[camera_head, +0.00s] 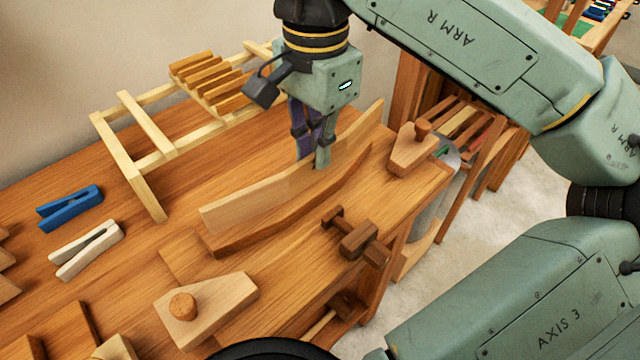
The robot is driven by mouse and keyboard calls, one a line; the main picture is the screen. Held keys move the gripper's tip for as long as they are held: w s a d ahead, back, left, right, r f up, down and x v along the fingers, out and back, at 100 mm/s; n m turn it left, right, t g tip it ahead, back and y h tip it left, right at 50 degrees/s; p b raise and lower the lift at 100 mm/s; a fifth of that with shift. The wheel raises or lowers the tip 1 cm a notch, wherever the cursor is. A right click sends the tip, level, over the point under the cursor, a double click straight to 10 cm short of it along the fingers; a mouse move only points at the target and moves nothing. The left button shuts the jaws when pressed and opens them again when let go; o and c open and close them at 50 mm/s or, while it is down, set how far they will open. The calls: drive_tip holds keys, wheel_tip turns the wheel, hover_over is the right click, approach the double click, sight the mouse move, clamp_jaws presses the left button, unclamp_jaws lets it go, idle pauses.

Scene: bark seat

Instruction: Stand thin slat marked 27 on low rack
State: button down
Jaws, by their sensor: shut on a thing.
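A long, thin pale slat (245,205) stands on its long edge at the middle of the wooden bench. My gripper (312,160) points down and is shut on the slat near its middle. No number 27 can be read on it. A darker, curved wooden piece (290,217) lies along the slat's near side; I cannot tell whether they touch. The low rack (150,125) is a pale wooden frame at the back left of the bench. Several short brown slats (205,72) rest side by side on its far part, and its near part is bare.
A blue clamp (70,208) and a white clamp (88,250) lie at the left. Wooden blocks with pegs stand at the front (205,308) and right (412,150). A dark wooden vise (357,240) sits at the bench's right edge. The bench between rack and slat is clear.

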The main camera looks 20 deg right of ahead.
drive_tip(key=shift+r+p, duration=1.7)
drive_tip(key=shift+r, duration=0.95)
drive_tip(key=shift+w, duration=0.1)
